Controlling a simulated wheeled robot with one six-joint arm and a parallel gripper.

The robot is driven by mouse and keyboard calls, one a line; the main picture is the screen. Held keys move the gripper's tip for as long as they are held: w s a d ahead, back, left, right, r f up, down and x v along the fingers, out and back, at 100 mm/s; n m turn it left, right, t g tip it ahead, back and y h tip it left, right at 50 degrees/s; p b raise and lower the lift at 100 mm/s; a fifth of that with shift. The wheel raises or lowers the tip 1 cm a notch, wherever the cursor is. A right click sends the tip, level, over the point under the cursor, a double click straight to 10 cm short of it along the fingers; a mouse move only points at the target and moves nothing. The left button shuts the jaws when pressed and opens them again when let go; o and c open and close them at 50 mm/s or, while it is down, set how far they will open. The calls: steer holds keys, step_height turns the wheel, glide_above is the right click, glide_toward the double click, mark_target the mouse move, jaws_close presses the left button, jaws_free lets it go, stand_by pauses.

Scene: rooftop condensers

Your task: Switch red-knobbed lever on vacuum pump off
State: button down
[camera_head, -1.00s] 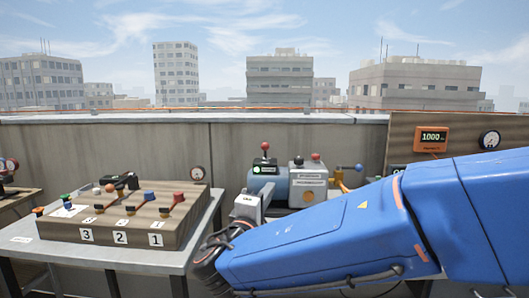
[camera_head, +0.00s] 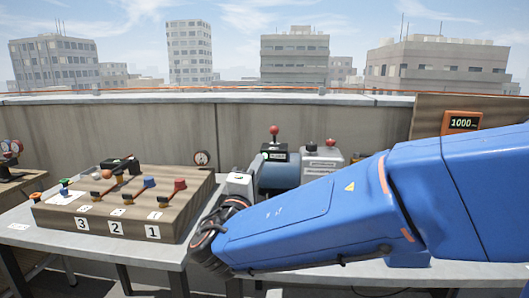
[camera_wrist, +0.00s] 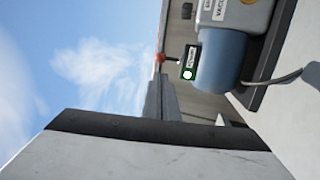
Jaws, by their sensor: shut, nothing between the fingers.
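The vacuum pump has a pale box body (camera_head: 322,162) beside a blue motor (camera_head: 281,177). Its red-knobbed lever (camera_head: 274,131) stands upright on a dark switch box (camera_head: 275,153) with a green label. In the wrist view the pump appears turned sideways, with the red knob (camera_wrist: 160,57), the green-and-white switch face (camera_wrist: 188,62) and the blue motor (camera_wrist: 222,62). My gripper (camera_wrist: 160,95) is shut and empty, its tip pointing toward the knob in that picture. Whether they touch cannot be told. In the head view its pale end (camera_head: 239,184) shows left of the motor, partly behind my wrist.
A wooden panel (camera_head: 150,236) with several coloured levers and numbers 1 to 3 stands on the left table. An orange display (camera_head: 462,122) reads 1000. My blue arm hides much of the right bench.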

glide_toward(271, 128)
steer(key=x, duration=0.3)
steer(key=d+f+x, duration=0.1)
steer(key=x, duration=0.1)
steer(key=shift+w+r, duration=0.1)
steer(key=shift+w, duration=0.25)
steer(key=shift+r, duration=0.2)
steer(key=shift+w+r+g, duration=0.2)
steer(key=shift+r+g, duration=0.1)
steer(key=shift+g, duration=0.3)
steer(key=g, duration=0.1)
steer(key=w+r+g+y, duration=0.1)
steer(key=shift+w+r+n+g, duration=0.2)
steer(key=shift+r+n+g, duration=0.05)
steer(key=shift+n+g, duration=0.05)
steer(key=w+g, duration=0.1)
steer(key=w+r+g, duration=0.1)
steer(key=g, duration=0.1)
steer(key=shift+r, duration=0.1)
steer(key=shift+w+n+g+y, duration=0.2)
steer(key=shift+n+g+y, duration=0.1)
steer(key=shift+w+d+r, duration=0.1)
steer(key=shift+w+r, duration=0.2)
steer(key=shift+w, duration=0.7)
